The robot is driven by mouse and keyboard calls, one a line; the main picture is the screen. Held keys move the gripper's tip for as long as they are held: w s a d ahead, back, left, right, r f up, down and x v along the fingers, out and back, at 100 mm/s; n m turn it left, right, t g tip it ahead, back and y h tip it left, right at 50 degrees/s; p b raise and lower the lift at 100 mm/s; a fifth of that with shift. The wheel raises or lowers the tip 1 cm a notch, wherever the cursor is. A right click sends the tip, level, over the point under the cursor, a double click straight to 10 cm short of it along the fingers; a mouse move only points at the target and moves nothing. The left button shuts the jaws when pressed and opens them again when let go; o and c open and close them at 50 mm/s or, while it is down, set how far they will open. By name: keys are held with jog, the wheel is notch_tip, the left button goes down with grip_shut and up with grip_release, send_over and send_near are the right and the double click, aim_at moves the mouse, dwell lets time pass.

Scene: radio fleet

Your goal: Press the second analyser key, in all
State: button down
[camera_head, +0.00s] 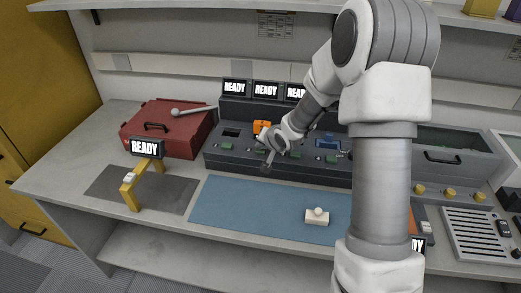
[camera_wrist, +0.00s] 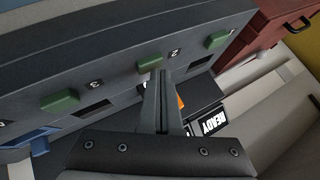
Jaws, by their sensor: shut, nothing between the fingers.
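The analyser (camera_head: 225,157) is a long dark grey console with a row of green keys along its sloped front. In the wrist view, three green keys show on its panel (camera_wrist: 115,75). The middle key (camera_wrist: 150,62) has the number 2 beside it; another key (camera_wrist: 60,100) lies to its left, near a 3, and one (camera_wrist: 218,40) to its right. My gripper (camera_wrist: 161,76) is shut and empty. Its tips are right by the middle key and overlap its lower edge in the picture; I cannot tell whether they touch. In the head view my gripper (camera_head: 267,168) is before the console's left half.
An orange object (camera_head: 262,127) sits in the console. READY screens (camera_head: 236,88) stand above it. A red case (camera_head: 165,128) with a grey-headed rod is at left, behind a yellow stand (camera_head: 130,195). A blue mat (camera_head: 250,210) bears a small cream block (camera_head: 316,218).

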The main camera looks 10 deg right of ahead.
jog(key=shift+f, duration=0.2)
jog(key=shift+r, duration=0.15)
jog(key=shift+r+p, duration=0.8)
jog(key=shift+p, duration=0.05)
notch_tip(320, 180, up, 5)
jog(key=p, duration=0.4)
jog(key=shift+p, duration=0.35)
dwell(0.4)
